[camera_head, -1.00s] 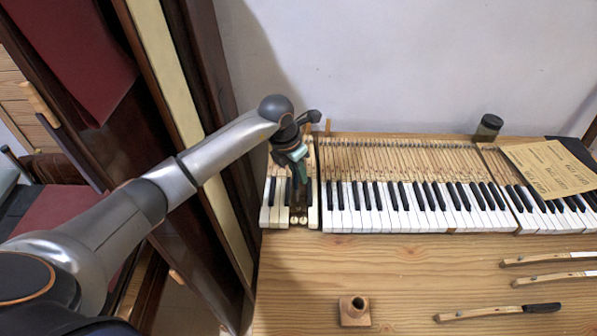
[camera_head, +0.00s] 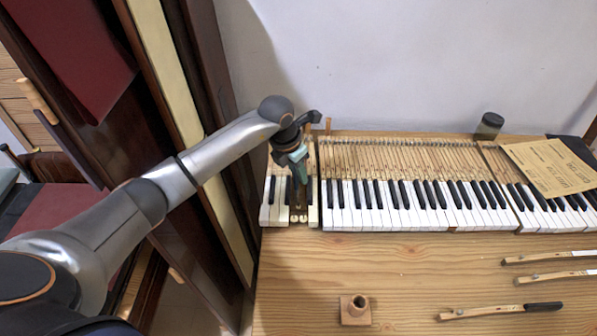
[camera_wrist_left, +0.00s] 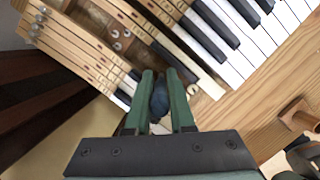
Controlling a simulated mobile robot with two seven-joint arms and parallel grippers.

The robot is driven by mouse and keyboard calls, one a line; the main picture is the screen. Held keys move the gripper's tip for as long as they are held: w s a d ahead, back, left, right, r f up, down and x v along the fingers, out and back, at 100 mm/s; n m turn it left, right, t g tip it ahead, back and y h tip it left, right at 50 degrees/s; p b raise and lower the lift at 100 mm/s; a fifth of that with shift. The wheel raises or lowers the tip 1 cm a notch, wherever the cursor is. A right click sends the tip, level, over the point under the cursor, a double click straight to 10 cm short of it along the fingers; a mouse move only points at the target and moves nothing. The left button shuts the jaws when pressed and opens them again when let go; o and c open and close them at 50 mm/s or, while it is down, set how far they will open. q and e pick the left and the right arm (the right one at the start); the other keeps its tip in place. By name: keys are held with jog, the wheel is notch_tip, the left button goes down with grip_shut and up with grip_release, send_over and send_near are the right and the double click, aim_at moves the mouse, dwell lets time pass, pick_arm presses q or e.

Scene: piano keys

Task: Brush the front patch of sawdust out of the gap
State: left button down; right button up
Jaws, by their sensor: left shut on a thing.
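My left gripper (camera_head: 299,170) is over the gap at the left end of the keyboard. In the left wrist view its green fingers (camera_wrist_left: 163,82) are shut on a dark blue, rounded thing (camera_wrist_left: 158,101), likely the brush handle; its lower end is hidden. The gap (camera_wrist_left: 168,60) shows there as a dark strip between the wooden key levers and the white keys. In the head view the gap (camera_head: 299,208) is partly covered by the gripper, with round pins at its front end. I cannot make out the sawdust patches in either view. My right gripper is not seen.
White and black keys (camera_head: 400,205) run right of the gap, a few more (camera_head: 272,208) left of it.

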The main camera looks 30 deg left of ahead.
pick_arm(q)
jog(key=shift+f, duration=0.15)
jog(key=shift+w, duration=0.1)
jog(key=shift+w+a+b, duration=0.45)
jog(key=shift+w+b, duration=0.35)
jog(key=shift+w, duration=0.05)
jog(key=shift+w+a+b, duration=0.4)
jog(key=shift+w+b, duration=0.35)
jog(key=shift+w, duration=0.1)
jog(key=shift+s+d+p, duration=0.2)
jog(key=shift+s+p, duration=0.2)
jog(key=shift+s, duration=0.1)
jog(key=shift+s+d+p, duration=0.2)
jog(key=shift+s+p, duration=0.2)
jog(key=shift+s, duration=0.05)
dwell(0.3)
